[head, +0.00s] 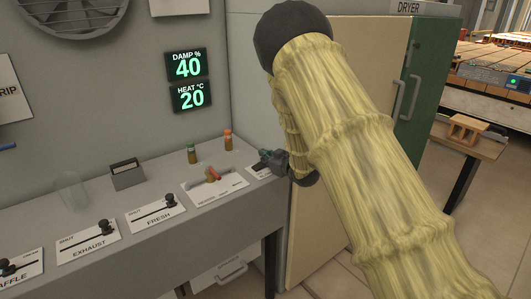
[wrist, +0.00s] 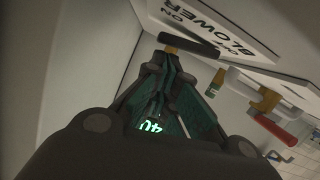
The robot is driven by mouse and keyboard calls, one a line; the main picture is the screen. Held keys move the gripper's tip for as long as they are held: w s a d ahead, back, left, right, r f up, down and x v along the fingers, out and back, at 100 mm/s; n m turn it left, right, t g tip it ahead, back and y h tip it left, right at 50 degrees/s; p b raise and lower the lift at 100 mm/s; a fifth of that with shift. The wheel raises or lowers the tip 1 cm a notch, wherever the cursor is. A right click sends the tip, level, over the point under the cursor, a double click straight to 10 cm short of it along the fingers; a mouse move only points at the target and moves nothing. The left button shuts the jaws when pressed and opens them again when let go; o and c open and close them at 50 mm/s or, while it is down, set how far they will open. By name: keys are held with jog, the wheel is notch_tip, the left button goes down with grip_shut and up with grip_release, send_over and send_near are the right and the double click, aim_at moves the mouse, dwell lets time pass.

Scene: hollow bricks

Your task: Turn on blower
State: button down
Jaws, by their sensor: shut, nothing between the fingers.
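The blower plate (head: 257,172) is a small white label at the right end of the grey control shelf, partly hidden by my gripper. In the wrist view the plate (wrist: 240,28) reads ON, OFF and BLOWER, upside down. A dark elongated piece with an orange spot, seemingly the blower switch (wrist: 190,44), lies by the plate's edge. My gripper (head: 266,158) is shut and empty, low over the plate. Its fingertips (wrist: 166,62) are right by the dark piece; I cannot tell whether they touch it.
Left of the plate is a red-handled lever (head: 213,174). Exhaust (head: 103,227) and Fresh (head: 169,200) sliders are farther left. The wall display (head: 188,82) shows 40 and 20. The dryer cabinet (head: 427,90) is at right.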

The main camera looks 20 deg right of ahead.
jog(key=shift+f, duration=0.2)
dwell(0.4)
jog(key=shift+w+d+f+m+y, duration=0.1)
jog(key=shift+d+f+m+y, duration=0.25)
jog(key=shift+m, duration=0.15)
jog(key=shift+a+r+p, duration=0.15)
jog(key=shift+p, duration=0.2)
jog(key=r+p, duration=0.2)
jog(key=r, duration=0.1)
jog(key=shift+w+d+r, duration=0.1)
jog(key=shift+d+r, duration=0.1)
jog(key=shift+d, duration=0.2)
jog(key=shift+d+r, duration=0.15)
jog(key=shift+r, duration=0.15)
jog(key=b+v, duration=0.2)
jog(key=v, duration=0.7)
jog(key=shift+s+d, duration=0.3)
